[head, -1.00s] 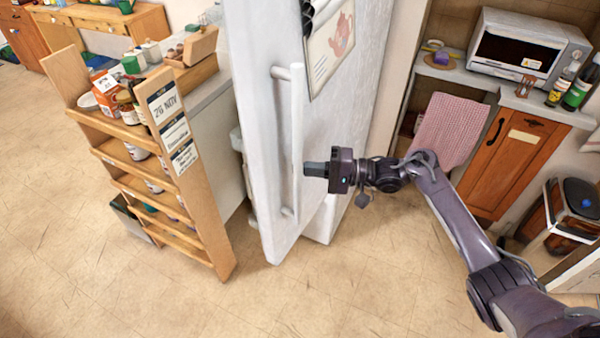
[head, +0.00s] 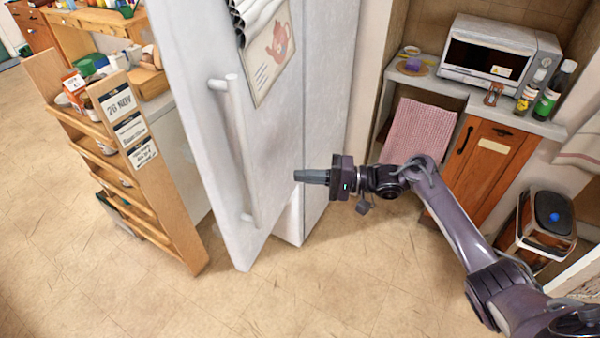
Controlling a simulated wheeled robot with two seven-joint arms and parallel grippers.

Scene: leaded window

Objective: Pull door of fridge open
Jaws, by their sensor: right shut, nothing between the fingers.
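The white fridge door (head: 190,110) stands ajar, swung out from the fridge body (head: 328,110) toward me. Its long white vertical handle (head: 240,150) is on the door's front face. My right gripper (head: 298,176) is shut with nothing in it. It points left, to the right of the handle and apart from it in the picture, near the door's lower right edge. I cannot tell whether the fingertips touch the door. The fridge inside is hidden behind the door. My left gripper is not in view.
A wooden shelf rack (head: 165,190) with jars stands left of the door, close to its edge. A counter with a toaster oven (head: 490,52) and bottles is at right, above a wooden cabinet (head: 490,165). A bin (head: 545,225) stands at right. The floor (head: 290,290) in front is clear.

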